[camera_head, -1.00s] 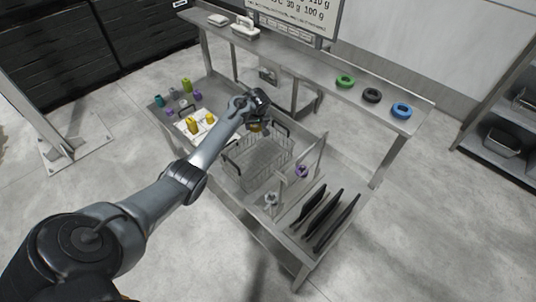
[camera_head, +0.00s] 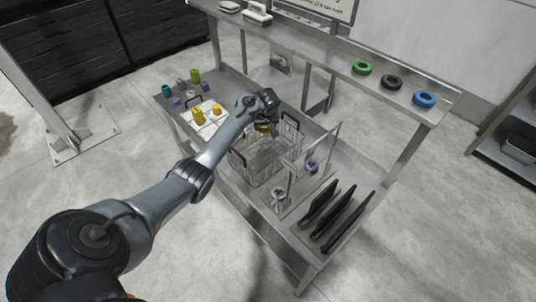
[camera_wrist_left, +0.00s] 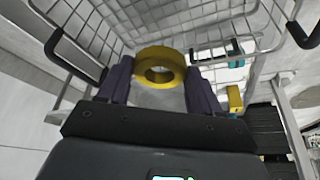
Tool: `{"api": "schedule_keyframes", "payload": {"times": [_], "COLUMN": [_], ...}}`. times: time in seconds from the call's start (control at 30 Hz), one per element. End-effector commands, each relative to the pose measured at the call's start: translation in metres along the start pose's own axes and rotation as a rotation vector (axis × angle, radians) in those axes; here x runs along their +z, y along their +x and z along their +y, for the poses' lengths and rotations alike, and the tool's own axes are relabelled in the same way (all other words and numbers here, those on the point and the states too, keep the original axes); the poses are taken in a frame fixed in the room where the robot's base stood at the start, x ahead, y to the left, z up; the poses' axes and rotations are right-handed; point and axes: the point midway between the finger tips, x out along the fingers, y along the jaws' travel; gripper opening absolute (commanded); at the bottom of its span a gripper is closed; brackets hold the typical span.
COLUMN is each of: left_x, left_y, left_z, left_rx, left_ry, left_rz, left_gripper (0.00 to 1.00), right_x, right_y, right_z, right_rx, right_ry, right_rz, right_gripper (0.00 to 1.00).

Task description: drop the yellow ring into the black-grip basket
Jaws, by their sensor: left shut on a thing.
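The yellow ring (camera_head: 264,128) is held between the fingers of my left gripper (camera_head: 266,124). In the left wrist view the ring (camera_wrist_left: 160,52) lies between the two dark fingers (camera_wrist_left: 160,72), its hole facing the camera. The black-grip basket (camera_head: 258,167) is a wire basket standing on the bench, with a black grip at each end. The gripper and ring are over the far part of the basket; their exact height against its rim is hard to tell. Basket wires and both black grips (camera_wrist_left: 72,56) show around the ring in the wrist view. My right gripper is out of view.
A pale board with yellow pieces (camera_head: 198,117) lies left of the basket, near small purple, green and teal pieces. Posts, a purple ring (camera_head: 312,166) and upright black plates (camera_head: 345,218) stand right. Green, black and blue rings (camera_head: 424,98) lie on the upper shelf.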

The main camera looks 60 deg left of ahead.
Motion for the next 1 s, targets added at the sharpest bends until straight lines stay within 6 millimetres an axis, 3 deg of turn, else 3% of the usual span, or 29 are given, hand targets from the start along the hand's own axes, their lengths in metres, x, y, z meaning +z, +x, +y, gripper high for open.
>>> {"api": "schedule_keyframes", "payload": {"times": [0.23, 0.27, 0.43, 0.77, 1.0], "left_x": [-0.001, 0.0, 0.0, 0.0, -0.001], "left_y": [0.0, 0.0, 0.0, -0.002, -0.026], "left_z": [0.0, 0.0, 0.0, 0.0, 0.001], "left_rx": [0.0, 0.0, 0.0, 0.0, 0.003], "left_ry": [-0.001, -0.001, -0.001, -0.001, -0.002], "left_rz": [0.001, 0.001, 0.0, 0.0, 0.001], "left_gripper": [0.35, 0.67, 0.93, 0.94, 0.94], "right_x": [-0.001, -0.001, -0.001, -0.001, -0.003], "right_y": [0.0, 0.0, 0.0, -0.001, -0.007], "right_z": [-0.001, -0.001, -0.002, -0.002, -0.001], "right_rx": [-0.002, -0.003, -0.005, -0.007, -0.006], "right_ry": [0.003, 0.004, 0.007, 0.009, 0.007], "right_rz": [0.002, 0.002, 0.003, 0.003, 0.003], "right_gripper": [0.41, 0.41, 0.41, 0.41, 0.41]}}
